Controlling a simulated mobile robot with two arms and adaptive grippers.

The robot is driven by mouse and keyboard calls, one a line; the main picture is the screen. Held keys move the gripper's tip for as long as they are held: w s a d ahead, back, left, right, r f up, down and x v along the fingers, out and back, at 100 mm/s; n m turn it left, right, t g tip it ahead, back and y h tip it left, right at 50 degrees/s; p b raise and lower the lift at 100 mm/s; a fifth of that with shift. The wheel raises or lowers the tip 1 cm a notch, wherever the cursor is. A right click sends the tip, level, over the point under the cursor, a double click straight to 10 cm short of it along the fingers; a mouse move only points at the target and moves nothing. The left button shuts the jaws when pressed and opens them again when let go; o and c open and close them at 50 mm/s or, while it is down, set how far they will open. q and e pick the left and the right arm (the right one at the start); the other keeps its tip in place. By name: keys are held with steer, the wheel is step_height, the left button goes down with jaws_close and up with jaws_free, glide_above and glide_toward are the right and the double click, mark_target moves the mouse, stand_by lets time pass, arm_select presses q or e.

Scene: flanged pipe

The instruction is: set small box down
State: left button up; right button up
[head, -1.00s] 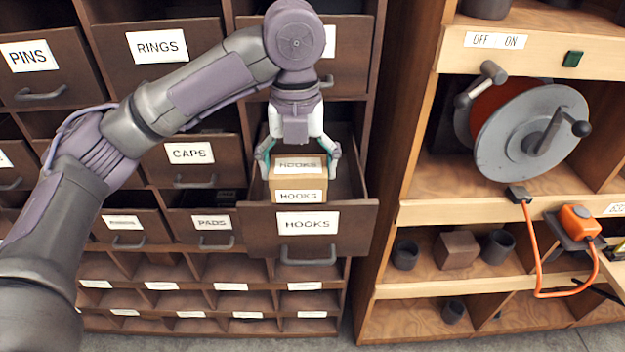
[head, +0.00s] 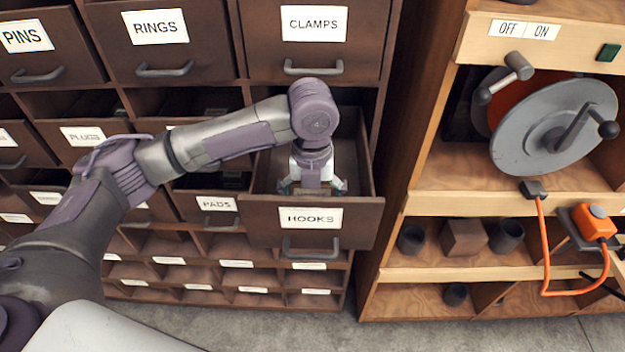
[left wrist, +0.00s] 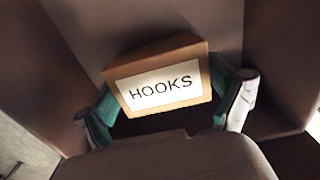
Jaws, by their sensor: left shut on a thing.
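The small box (left wrist: 157,82) is brown with a white HOOKS label and shows in the left wrist view. My left gripper (left wrist: 165,115) has its teal-padded fingers on either side of it and is shut on it. In the head view my left gripper (head: 312,187) is down inside the open HOOKS drawer (head: 262,222), behind the drawer front. There the box is mostly hidden by the gripper and drawer front. I cannot tell whether the box touches the drawer floor. My right gripper is not in view.
The CLAMPS drawer (head: 265,55) above is closed. The PADS drawer (head: 205,207) stands to the left. A wooden shelf unit (head: 440,275) to the right holds a cable reel (head: 545,130) and several dark small parts. The drawer walls are close around the gripper.

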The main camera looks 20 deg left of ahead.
arm_select(q)
steer(key=shift+w+a+r, duration=0.1)
steer(key=shift+w+r, duration=0.15)
steer(key=shift+w, duration=0.15)
steer(key=shift+w+a+r+p, duration=0.1)
steer(key=shift+w+a+p, duration=0.1)
steer(key=shift+w+p, duration=0.35)
steer(key=shift+w+a+r+p, duration=0.15)
steer(key=shift+w+p, duration=0.15)
steer(key=shift+w, duration=0.3)
steer(key=shift+w+a+f+p, duration=0.1)
steer(key=shift+w+f+p, duration=0.25)
steer(key=shift+f+p, duration=0.3)
steer(key=shift+f, duration=0.25)
steer(key=shift+s, duration=0.1)
steer(key=o, duration=1.2)
steer(key=shift+f, duration=0.15)
